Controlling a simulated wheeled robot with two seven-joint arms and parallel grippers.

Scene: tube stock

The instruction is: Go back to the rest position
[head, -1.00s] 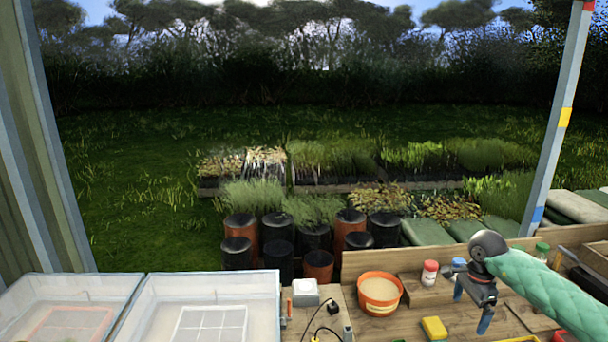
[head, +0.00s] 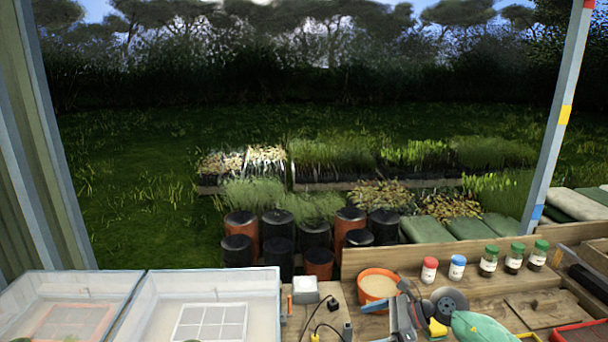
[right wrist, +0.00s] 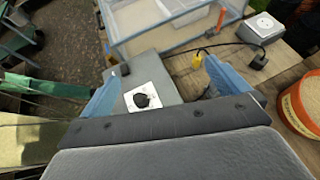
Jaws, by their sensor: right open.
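My right gripper (head: 388,322) is low over the bench in the head view, in front of the orange pot (head: 378,285). In the right wrist view its two blue fingers (right wrist: 166,86) stand wide apart with nothing between them. Past the fingers in that view lies a grey surface with a white square and a dark round piece (right wrist: 143,97). My left gripper is in neither view now.
Clear trays (head: 244,279) stand at the left. A white box (head: 305,290) and a cable with a black plug (right wrist: 259,62) lie beside them. Several lidded jars (head: 457,268) line the back right. A yellow block (head: 437,328) is partly hidden by my right arm.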

